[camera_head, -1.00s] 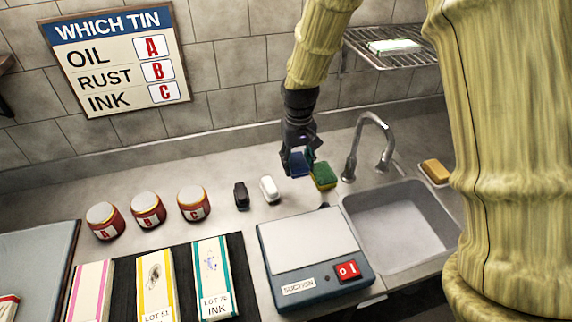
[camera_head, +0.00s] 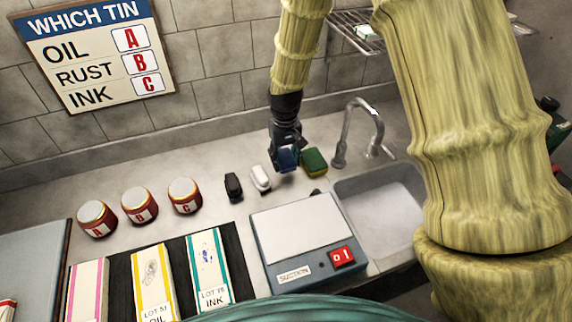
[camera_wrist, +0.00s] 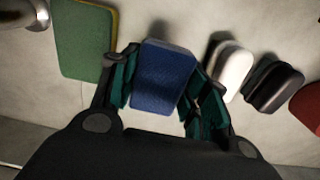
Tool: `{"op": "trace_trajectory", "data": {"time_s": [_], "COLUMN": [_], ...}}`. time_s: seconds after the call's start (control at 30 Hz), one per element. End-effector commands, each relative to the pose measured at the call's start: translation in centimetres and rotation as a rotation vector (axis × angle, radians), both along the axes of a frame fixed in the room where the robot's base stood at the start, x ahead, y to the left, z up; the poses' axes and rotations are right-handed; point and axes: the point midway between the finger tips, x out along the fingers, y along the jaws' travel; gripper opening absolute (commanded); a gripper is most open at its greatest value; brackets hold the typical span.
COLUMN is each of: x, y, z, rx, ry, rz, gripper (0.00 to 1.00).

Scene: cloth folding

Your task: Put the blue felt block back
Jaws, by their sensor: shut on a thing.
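The blue felt block (camera_head: 286,159) is between the fingers of my gripper (camera_head: 284,162), which is shut on it. In the wrist view the blue block (camera_wrist: 165,78) sits between the two dark green finger pads of my gripper (camera_wrist: 160,92). It is over the counter, between the white block (camera_head: 260,178) and the green and yellow sponge (camera_head: 314,162). I cannot tell whether its underside touches the counter.
A black block (camera_head: 233,186) stands left of the white one. Red tins (camera_head: 140,206) stand farther left. The suction box (camera_head: 297,248), labelled strips (camera_head: 155,285), sink (camera_head: 378,218) and faucet (camera_head: 345,135) are close by. A wire rack (camera_head: 355,35) hangs above.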

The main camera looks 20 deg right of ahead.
Motion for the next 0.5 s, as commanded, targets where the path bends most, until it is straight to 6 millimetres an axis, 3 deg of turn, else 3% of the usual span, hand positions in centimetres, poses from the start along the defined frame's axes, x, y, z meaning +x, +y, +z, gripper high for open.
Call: {"op": "trace_trajectory", "data": {"time_s": [0.3, 0.5], "x": [-0.2, -0.1], "y": [-0.1, -0.1], "z": [-3.2, -3.6], "rx": [0.000, 0.000], "ry": [0.004, 0.001], "rz": [-0.001, -0.001], "gripper": [0.27, 0.27]}}
